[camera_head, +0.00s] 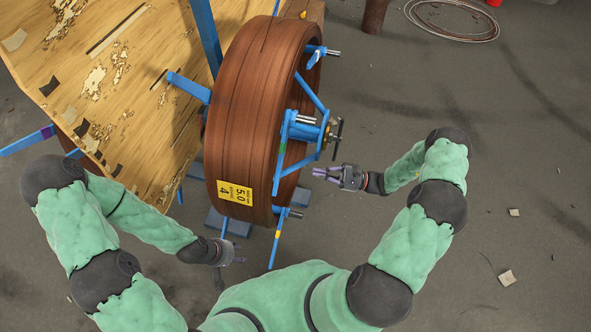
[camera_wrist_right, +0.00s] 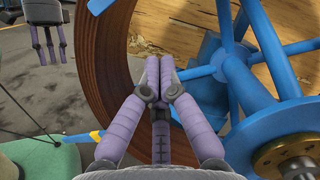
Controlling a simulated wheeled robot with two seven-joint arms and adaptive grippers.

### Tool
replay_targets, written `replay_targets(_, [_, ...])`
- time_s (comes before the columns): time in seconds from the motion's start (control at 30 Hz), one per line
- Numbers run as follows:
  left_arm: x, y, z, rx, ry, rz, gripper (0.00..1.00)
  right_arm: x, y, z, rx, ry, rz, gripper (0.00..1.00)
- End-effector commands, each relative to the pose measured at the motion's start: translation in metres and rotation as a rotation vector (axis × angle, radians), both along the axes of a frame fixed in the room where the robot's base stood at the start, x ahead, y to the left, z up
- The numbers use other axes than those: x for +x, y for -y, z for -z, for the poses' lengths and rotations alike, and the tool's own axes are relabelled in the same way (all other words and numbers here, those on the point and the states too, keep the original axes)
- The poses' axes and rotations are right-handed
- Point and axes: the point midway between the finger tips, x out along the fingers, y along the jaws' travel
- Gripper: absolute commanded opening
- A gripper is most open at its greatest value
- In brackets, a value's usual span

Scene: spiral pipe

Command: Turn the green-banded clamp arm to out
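The brown pipe coil (camera_head: 245,110) stands upright on a blue frame. Its blue clamp arm with a small green band (camera_head: 283,146) lies across the coil's right face, pointing down beside the hub (camera_head: 308,130). My right gripper (camera_head: 316,172) is right of this arm and below the hub, apart from both. In the right wrist view its purple fingers (camera_wrist_right: 158,72) come together at the tips with nothing between them; the green band is not visible there. My left gripper (camera_head: 242,259) is below the coil; its fingers (camera_wrist_right: 48,45) stand apart and empty.
Another blue arm with a yellow band (camera_head: 277,234) hangs at the coil's bottom; it also shows in the right wrist view (camera_wrist_right: 97,135). A worn wooden panel (camera_head: 110,70) fills the upper left. Floor right of the coil is mostly clear, with a wire loop (camera_head: 450,36) farther back.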

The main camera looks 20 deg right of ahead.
Motion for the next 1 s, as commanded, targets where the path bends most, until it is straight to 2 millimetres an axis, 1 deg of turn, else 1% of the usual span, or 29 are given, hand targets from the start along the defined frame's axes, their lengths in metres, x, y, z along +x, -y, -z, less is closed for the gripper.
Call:
replay_targets(0.17, [0.0,0.0,0.004,0.0,0.0,0.0,0.4,0.008,-0.021,-0.003,0.0,0.0,-0.004,0.0])
replay_targets(0.57, [0.0,0.0,0.017,0.0,0.0,0.0,0.4,0.038,-0.088,-0.016,-0.001,0.002,-0.006,0.0])
replay_targets(0.8, [0.0,0.0,0.02,0.0,0.0,0.0,0.4,0.023,-0.098,-0.038,-0.002,0.001,-0.001,0.0])
replay_targets(1.0, [0.0,0.0,0.021,0.0,0.0,0.0,0.4,0.017,-0.102,-0.046,-0.001,0.002,-0.001,0.0])
